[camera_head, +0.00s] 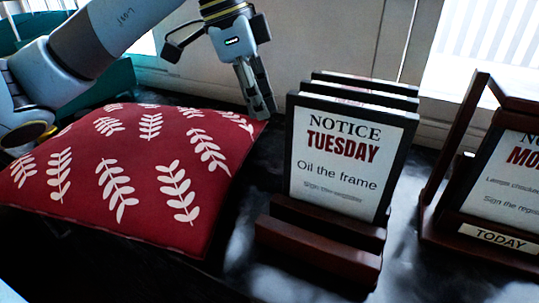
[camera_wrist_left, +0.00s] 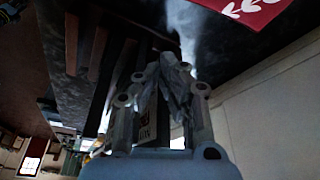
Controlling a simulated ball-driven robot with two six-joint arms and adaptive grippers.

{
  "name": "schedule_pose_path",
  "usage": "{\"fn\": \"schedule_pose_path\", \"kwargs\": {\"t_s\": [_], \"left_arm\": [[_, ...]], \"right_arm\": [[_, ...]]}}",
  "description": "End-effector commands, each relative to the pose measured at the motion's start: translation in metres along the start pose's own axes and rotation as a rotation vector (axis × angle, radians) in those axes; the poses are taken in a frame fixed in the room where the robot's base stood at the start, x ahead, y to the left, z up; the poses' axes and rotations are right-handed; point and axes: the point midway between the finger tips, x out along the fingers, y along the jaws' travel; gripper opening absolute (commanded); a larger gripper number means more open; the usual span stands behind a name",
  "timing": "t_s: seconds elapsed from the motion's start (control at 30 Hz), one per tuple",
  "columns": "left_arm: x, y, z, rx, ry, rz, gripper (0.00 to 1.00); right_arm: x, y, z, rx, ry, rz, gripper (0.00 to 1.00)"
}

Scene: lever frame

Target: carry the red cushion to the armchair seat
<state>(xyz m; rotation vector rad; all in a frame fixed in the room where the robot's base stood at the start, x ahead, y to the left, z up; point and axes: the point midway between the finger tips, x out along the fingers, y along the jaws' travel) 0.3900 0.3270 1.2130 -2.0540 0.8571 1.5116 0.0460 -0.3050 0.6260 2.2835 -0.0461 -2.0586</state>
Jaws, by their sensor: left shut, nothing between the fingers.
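The red cushion (camera_head: 130,170) with white leaf sprigs lies on a dark, glossy surface at the left of the head view. A corner of it also shows at the top right of the left wrist view (camera_wrist_left: 250,8). My left gripper (camera_head: 262,108) hangs just beyond the cushion's far right corner, pointing down, shut and empty. Whether it touches the cushion I cannot tell. In the left wrist view its fingers (camera_wrist_left: 172,75) are together with nothing between them. My right gripper is in neither view. I see no armchair in either view.
A wooden stand with several framed notices (camera_head: 345,150), the front one reading "Tuesday", stands right of my left gripper. Another framed notice (camera_head: 510,175) with a "Today" plate is at the far right. A pale wall (camera_head: 320,40) and bright windows lie behind. Dark surface is bare in front of the stand.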

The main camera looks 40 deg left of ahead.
Motion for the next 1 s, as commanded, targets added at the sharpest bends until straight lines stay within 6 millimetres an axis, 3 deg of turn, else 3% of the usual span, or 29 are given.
{"fn": "schedule_pose_path", "kwargs": {"t_s": [0.27,0.77,1.0], "left_arm": [[0.010,-0.002,-0.010,0.003,0.030,-0.003,0.00],[0.100,-0.001,-0.012,0.004,0.028,-0.001,0.00],[0.086,-0.003,0.018,0.006,0.023,-0.007,0.00]], "right_arm": [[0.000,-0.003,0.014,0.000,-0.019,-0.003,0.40],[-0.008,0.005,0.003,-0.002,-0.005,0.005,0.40],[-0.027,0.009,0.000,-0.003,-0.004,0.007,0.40]]}}
